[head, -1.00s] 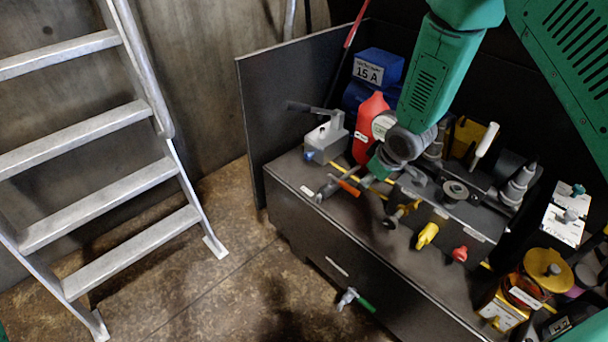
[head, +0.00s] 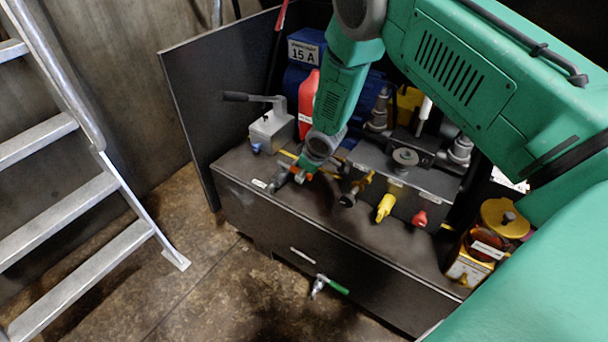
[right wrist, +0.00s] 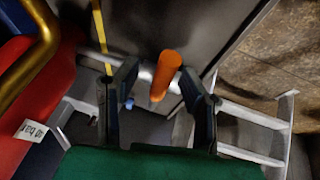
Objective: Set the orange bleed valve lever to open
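The orange bleed valve lever (right wrist: 166,72) shows in the right wrist view as an orange handle between the two dark fingers of my right gripper (right wrist: 158,76). Gaps show on both sides of it, so the fingers are open and do not appear to grip it. In the head view my right gripper (head: 285,177) is at the left part of the dark bench top, mostly covering the lever and its valve; only a bit of orange shows there. My left gripper is not in view.
A grey hand pump (head: 271,130) and red bottle (head: 308,100) stand behind the gripper. A brass valve (head: 357,188), yellow handle (head: 385,206) and red knob (head: 420,218) lie to the right. A green-handled tap (head: 330,286) is below. A ladder (head: 80,200) stands left.

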